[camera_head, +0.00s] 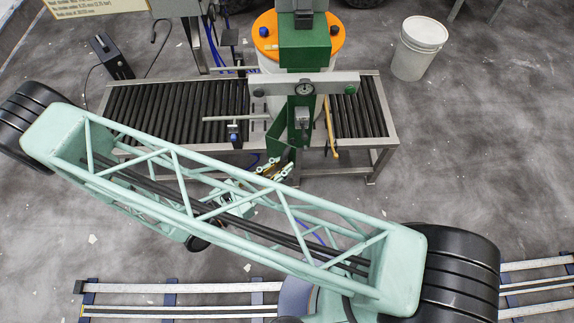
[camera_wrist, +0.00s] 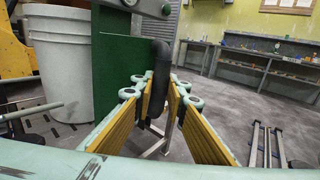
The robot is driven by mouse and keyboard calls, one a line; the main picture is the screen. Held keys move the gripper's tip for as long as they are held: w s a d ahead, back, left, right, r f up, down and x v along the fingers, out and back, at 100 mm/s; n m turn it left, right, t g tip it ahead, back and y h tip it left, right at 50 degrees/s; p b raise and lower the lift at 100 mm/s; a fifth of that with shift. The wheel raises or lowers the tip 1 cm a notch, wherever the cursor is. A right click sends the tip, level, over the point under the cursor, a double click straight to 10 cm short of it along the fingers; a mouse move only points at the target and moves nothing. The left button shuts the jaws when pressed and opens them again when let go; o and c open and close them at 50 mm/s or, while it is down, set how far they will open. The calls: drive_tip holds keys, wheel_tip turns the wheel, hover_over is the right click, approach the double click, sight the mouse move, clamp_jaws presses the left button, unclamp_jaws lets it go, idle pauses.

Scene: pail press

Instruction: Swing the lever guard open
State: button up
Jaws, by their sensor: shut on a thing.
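The lever guard (camera_head: 279,138) is a green plate on the front of the green press (camera_head: 305,50). It stands at an angle, to the left of a grey lever (camera_head: 302,118). In the wrist view the green plate (camera_wrist: 122,65) fills the upper middle, with a black bent handle (camera_wrist: 161,65) on its right side. My gripper (camera_head: 274,170) is at the plate's lower end. Its yellow-padded fingers (camera_wrist: 160,98) are on both sides of the handle and shut on it. The handle's lower end is partly hidden between the fingers.
A white pail (camera_wrist: 62,60) with an orange lid (camera_head: 265,38) stands under the press on a roller conveyor (camera_head: 180,108). A yellow bar (camera_head: 330,125) hangs right of the lever. Another white pail (camera_head: 418,50) stands on the floor at right.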

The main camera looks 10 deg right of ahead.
drive_tip(key=shift+w+a, duration=0.15)
drive_tip(key=shift+a, duration=0.55)
drive_tip(key=shift+w+a, duration=0.15)
drive_tip(key=shift+a, duration=0.55)
drive_tip(key=shift+w+a+b, duration=0.25)
drive_tip(key=shift+w+a, duration=0.1)
drive_tip(key=shift+a, duration=0.45)
drive_tip(key=shift+w+a+b, duration=0.3)
drive_tip(key=shift+w+a, duration=0.1)
drive_tip(key=shift+a, duration=0.35)
drive_tip(key=shift+w+a+b, duration=0.25)
drive_tip(key=shift+w+a, duration=0.1)
drive_tip(key=shift+a, duration=0.45)
drive_tip(key=shift+w+a, duration=0.1)
drive_tip(key=shift+a, duration=0.05)
